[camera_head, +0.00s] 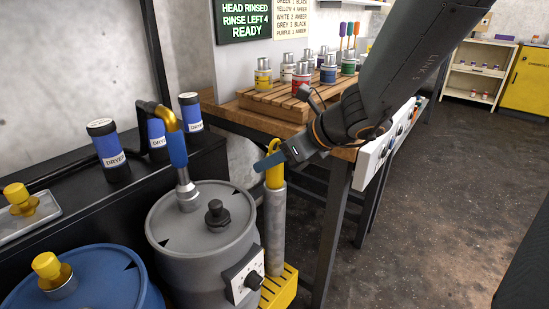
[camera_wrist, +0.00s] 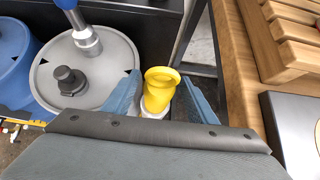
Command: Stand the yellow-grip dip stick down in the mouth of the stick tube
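The dip stick's yellow grip (camera_wrist: 158,88), with a ring at its top, stands upright at the mouth of the grey stick tube (camera_head: 274,225). Its shaft is out of sight, apparently inside the tube. The tube stands in a yellow base (camera_head: 280,286) beside the grey drum. My gripper (camera_head: 268,161) is at the grip. In the wrist view, the two blue fingers (camera_wrist: 162,98) are on either side of the grip, with narrow gaps beside it, so they look open. The tube's pale rim shows just under the grip.
The grey drum (camera_head: 202,240), with a blue-and-metal nozzle (camera_head: 178,150) on its lid, is left of the tube. A blue drum (camera_head: 95,285) is nearer. The wooden bench (camera_head: 345,153) with paint tins is close on the right. Open floor (camera_head: 430,200) lies beyond.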

